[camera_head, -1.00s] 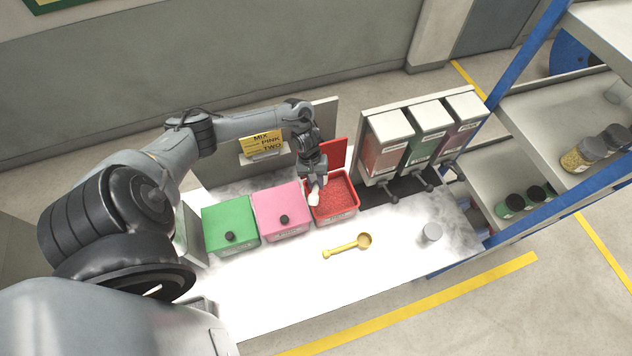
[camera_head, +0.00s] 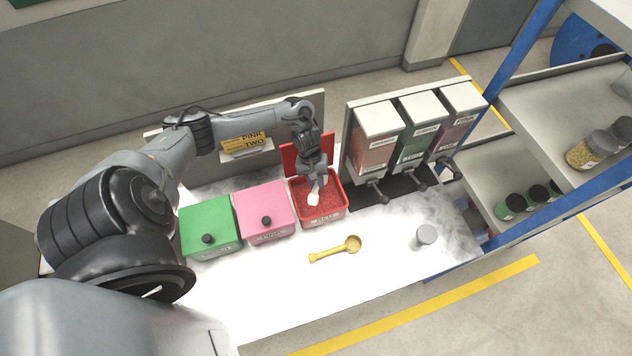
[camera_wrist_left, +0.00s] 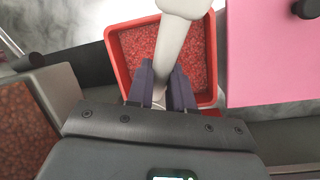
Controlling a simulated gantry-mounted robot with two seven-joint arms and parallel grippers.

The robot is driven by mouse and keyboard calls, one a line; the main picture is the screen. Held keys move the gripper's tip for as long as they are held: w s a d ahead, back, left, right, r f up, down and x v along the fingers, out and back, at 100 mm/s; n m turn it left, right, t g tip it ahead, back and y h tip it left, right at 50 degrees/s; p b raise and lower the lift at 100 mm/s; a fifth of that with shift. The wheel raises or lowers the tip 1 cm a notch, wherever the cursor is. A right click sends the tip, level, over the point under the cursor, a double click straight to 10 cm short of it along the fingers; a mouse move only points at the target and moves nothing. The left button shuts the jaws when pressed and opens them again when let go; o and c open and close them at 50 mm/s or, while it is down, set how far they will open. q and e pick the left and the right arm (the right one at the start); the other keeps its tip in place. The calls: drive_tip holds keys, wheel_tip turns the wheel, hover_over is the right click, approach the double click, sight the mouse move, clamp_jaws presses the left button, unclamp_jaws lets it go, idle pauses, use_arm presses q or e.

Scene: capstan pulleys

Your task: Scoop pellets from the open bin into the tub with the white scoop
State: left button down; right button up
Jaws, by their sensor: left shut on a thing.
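The open bin (camera_head: 337,213) is red, holds red pellets and has its red lid raised behind it. The white scoop (camera_head: 314,199) is over the bin's middle in the head view; I cannot tell whether it touches the pellets. My left gripper (camera_head: 317,181) is shut on the scoop's handle above the bin. In the left wrist view the handle (camera_wrist_left: 173,48) runs from between the fingers (camera_wrist_left: 160,90) across the red bin (camera_wrist_left: 120,50), with the bowl cut off at the top edge. A small pale tub (camera_head: 427,236) stands at the counter's right. My right gripper is out of view.
Closed pink (camera_head: 265,210) and green (camera_head: 210,226) bins stand left of the red bin. A yellow scoop (camera_head: 335,249) lies in front. Dispensers (camera_head: 374,150) stand behind right, with levers jutting forward. A yellow sign (camera_head: 243,142) is behind. The front counter is mostly clear.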

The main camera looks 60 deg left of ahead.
use_arm(q)
wheel_tip(320, 180, down, 10)
drive_tip(key=b, duration=0.5)
drive_tip(key=shift+f, duration=0.15)
idle(0.8)
